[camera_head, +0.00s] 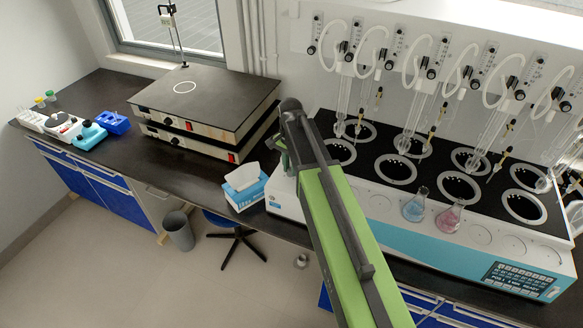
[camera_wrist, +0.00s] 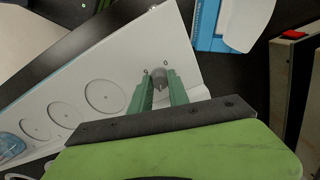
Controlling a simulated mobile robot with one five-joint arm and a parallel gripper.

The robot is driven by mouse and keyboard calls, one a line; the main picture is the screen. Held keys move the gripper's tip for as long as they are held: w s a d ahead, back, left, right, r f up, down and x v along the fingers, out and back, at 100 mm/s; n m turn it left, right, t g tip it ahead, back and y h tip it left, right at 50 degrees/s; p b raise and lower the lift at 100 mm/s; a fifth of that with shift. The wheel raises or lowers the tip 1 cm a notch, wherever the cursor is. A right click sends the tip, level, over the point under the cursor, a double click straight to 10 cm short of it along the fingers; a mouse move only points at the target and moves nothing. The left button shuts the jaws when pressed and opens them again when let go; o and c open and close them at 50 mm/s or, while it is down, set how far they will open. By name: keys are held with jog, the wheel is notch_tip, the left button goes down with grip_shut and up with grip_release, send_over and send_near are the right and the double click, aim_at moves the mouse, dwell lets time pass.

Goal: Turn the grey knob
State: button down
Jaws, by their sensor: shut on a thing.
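The grey knob (camera_wrist: 158,74) sits on the white front panel of the multi distiller (camera_wrist: 189,65), between two small printed marks. My gripper (camera_wrist: 159,84) has its two green fingers on either side of the knob and is shut on it. The knob's lower part is hidden between the fingers. In the head view my arm hides the knob, and only a bit of my gripper (camera_head: 281,160) shows at the left end of the distiller (camera_head: 285,203).
A tissue box (camera_head: 245,187) stands on the dark bench just left of the distiller. A blue flask (camera_head: 414,208) and a pink flask (camera_head: 449,217) stand on the distiller's front ledge. Stacked hot plates (camera_head: 205,105) lie farther left. A bin (camera_head: 179,232) and stool are on the floor.

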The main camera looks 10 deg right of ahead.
jog(key=shift+s+m, duration=0.15)
jog(key=shift+m, duration=0.55)
jog(key=c, duration=1.3)
grip_release()
jog(key=shift+o, duration=0.2)
jog(key=shift+r, duration=0.1)
notch_tip(320, 180, up, 17)
jog(key=p, duration=1.7)
jog(key=shift+r, duration=0.2)
jog(key=shift+f, duration=0.1)
